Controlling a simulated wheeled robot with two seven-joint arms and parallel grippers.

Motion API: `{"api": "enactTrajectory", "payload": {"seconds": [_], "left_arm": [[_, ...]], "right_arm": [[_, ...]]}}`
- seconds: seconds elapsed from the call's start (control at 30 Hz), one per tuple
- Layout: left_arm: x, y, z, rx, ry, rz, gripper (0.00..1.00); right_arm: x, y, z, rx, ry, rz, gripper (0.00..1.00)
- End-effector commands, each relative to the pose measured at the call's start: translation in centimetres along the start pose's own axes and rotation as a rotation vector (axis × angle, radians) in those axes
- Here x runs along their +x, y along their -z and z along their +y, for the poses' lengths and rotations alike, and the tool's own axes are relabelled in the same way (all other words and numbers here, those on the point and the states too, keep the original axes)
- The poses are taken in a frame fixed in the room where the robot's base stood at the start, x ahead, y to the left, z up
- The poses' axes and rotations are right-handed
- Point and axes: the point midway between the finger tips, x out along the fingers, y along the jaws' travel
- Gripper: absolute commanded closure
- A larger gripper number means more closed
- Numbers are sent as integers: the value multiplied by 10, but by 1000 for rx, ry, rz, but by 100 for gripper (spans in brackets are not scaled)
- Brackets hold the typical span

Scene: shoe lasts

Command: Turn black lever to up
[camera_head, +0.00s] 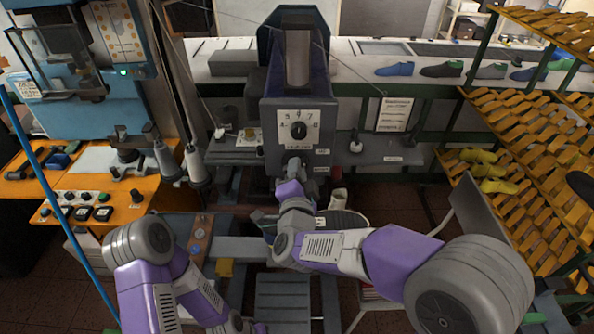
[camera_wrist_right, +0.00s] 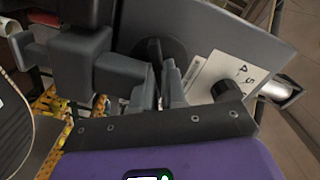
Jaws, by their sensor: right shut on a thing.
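The black lever (camera_wrist_right: 154,52) shows in the right wrist view on a dark round disc on the front of the grey machine. It stands nearly upright in that picture. My right gripper (camera_wrist_right: 156,88) is shut on it, with a finger on either side of its lower part. In the head view my right gripper (camera_head: 294,168) is at the machine front, just below the numbered dial (camera_head: 298,130), and hides the lever. My left arm is at the lower left of the head view. Its fingers do not show.
The numbered plate with a black knob (camera_wrist_right: 226,91) is close beside my right gripper. An orange bench (camera_head: 125,212) with buttons stands at the left. A long bench with shoes (camera_head: 442,70) runs behind the machine.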

Motion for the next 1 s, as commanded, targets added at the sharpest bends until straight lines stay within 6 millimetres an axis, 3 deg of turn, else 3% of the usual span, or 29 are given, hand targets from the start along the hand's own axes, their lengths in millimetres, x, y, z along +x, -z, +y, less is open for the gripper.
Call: {"api": "enactTrajectory", "payload": {"seconds": [0.73, 0.77, 0.9, 1.0], "left_arm": [[0, 0, 0, 0, 0, 0, 100], [0, 0, 0, 0, 0, 0, 100], [0, 0, 0, 0, 0, 0, 100], [0, 0, 0, 0, 0, 0, 100]], "right_arm": [[0, -1, 0, -110, -1, -4, 100], [0, -1, 0, -110, -1, -4, 87], [0, -1, 1, -109, -2, -3, 65], [0, -1, 2, -109, -4, -3, 63]]}}
